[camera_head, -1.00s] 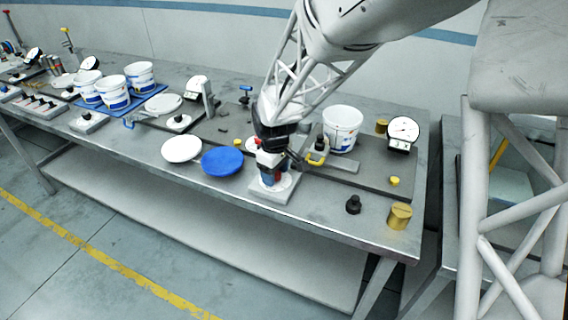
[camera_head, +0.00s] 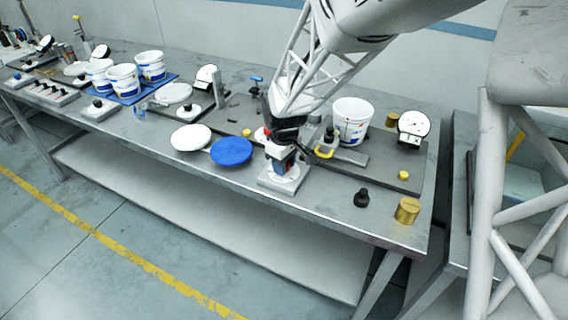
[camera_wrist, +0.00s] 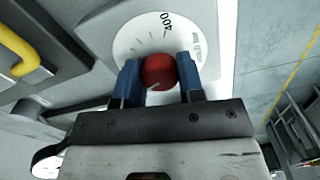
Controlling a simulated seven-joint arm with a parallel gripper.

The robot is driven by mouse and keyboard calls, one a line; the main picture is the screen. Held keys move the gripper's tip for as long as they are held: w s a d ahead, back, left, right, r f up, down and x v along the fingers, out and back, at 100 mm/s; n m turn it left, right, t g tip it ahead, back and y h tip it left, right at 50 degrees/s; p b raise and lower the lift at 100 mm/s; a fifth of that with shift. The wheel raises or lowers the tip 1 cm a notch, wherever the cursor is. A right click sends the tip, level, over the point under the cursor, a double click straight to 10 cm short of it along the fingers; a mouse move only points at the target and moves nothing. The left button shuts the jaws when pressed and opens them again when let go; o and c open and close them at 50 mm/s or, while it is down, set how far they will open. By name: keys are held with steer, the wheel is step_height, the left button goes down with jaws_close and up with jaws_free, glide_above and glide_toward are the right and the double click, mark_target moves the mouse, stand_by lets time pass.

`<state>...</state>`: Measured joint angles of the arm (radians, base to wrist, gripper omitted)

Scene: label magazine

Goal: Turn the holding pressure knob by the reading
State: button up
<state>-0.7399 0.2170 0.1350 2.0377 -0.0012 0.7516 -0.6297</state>
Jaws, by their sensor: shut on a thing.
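The red knob (camera_wrist: 159,71) sits on a round white dial (camera_wrist: 140,36) with black marks and the number 400. My gripper (camera_wrist: 159,80) has its blue fingers on both sides of the knob and is shut on it. In the head view my gripper (camera_head: 284,163) points down at the pale block (camera_head: 268,184) that carries the dial; there the knob is mostly hidden by the fingers. A round white gauge (camera_head: 413,123) stands upright at the right back; its needle is too small to read.
A white bucket (camera_head: 352,121) and a yellow-handled clamp (camera_head: 324,152) stand close behind my gripper. A blue lid (camera_head: 231,152) and a white lid (camera_head: 190,138) lie to the left. A black knob-like piece (camera_head: 361,198) and a brass cylinder (camera_head: 407,211) stand near the right front edge.

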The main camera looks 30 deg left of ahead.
steer(key=m, duration=0.9)
stand_by(0.3)
stand_by(0.4)
steer(key=o, duration=0.9)
steer(key=shift+r, duration=0.1)
steer(key=shift+r, duration=3.8)
